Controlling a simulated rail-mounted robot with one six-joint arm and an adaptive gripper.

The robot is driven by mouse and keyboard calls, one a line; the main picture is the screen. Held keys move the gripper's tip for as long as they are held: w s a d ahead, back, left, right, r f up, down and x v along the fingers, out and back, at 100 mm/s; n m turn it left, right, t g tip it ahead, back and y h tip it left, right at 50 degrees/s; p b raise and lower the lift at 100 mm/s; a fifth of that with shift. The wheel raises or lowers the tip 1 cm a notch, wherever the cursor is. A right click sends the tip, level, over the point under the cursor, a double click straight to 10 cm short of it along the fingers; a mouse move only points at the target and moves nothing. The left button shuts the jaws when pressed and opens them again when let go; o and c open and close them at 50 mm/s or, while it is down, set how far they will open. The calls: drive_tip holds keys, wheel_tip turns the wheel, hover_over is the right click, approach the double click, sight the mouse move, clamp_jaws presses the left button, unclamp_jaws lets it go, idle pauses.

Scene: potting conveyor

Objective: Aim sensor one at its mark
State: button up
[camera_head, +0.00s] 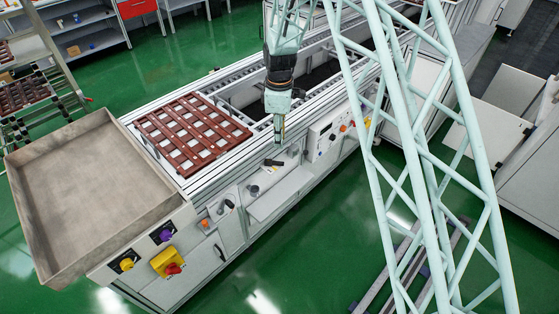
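My gripper (279,133) points down over the front edge of the conveyor (214,179), right of the brown slatted tray. It shows small and narrow, so I cannot tell whether its fingers are open or shut, and I see nothing clearly held. Small dark fittings (253,190) sit on the conveyor's front side below and left of my gripper. Another dark curved fitting (228,204) is farther left. I cannot tell which of these, if any, is sensor one. No aiming mark can be made out at this size.
A brown slatted tray (193,134) lies on the conveyor. A grey bin (92,190) stands at its left end, above a panel with a yellow-red switch (168,263). A control panel (329,133) with buttons is right of my gripper. Green floor (300,240) is open in front.

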sight(280, 163)
wheel_tip(280, 163, down, 12)
drive_tip(key=shift+f+b, duration=0.25)
drive_tip(key=shift+b, duration=0.5)
clamp_jaws()
